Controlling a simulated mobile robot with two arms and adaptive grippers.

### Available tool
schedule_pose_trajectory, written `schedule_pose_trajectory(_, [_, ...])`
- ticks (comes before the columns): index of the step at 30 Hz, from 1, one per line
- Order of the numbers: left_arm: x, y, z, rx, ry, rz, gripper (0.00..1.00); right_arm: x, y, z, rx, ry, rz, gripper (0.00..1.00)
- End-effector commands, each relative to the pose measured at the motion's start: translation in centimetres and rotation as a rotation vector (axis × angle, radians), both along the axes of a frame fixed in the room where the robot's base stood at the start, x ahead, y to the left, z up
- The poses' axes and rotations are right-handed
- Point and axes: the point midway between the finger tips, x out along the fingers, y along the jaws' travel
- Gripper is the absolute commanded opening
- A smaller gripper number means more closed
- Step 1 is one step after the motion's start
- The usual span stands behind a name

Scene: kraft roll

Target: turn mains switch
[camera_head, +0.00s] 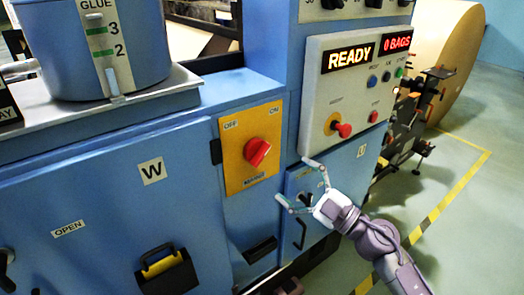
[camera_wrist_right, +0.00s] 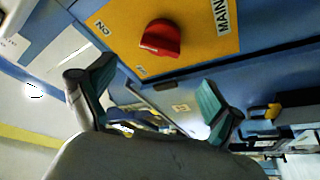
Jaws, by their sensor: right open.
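The mains switch is a red rotary knob (camera_head: 257,151) on a yellow plate (camera_head: 236,177) with OFF at upper left and ON at upper right. Its grip looks slanted from lower left to upper right; I cannot tell for certain which mark it is set to. My right gripper (camera_head: 292,180) is open and empty, below and right of the knob and apart from it. In the right wrist view the knob (camera_wrist_right: 160,38) lies beyond the two spread fingertips (camera_wrist_right: 157,75), on the yellow plate marked MAIN. My left gripper does not show.
A control panel (camera_head: 357,80) with a READY display and a red knob (camera_head: 341,130) stands to the right. A black handle (camera_head: 301,232) is on the blue door behind my right gripper. The glue pot (camera_head: 100,45) is at upper left.

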Motion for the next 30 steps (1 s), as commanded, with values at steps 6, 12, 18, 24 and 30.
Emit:
schedule_pose_trajectory(6, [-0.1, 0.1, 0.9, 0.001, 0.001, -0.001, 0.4, 2.9, 3.8, 1.6, 0.004, -0.001, 0.0, 0.92])
schedule_pose_trajectory(12, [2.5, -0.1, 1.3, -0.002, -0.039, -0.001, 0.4, 4.8, 6.2, 2.3, 0.003, 0.001, -0.001, 0.92])
schedule_pose_trajectory(18, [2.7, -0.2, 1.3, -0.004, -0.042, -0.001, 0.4, 5.6, 7.2, 2.6, 0.001, 0.002, -0.001, 0.92])
schedule_pose_trajectory(24, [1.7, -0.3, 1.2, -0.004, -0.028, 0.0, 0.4, 5.7, 7.4, 2.6, 0.001, 0.001, -0.001, 0.92])
schedule_pose_trajectory(30, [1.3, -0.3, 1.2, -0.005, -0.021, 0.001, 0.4, 5.7, 7.3, 2.6, 0.001, 0.001, -0.001, 0.73])
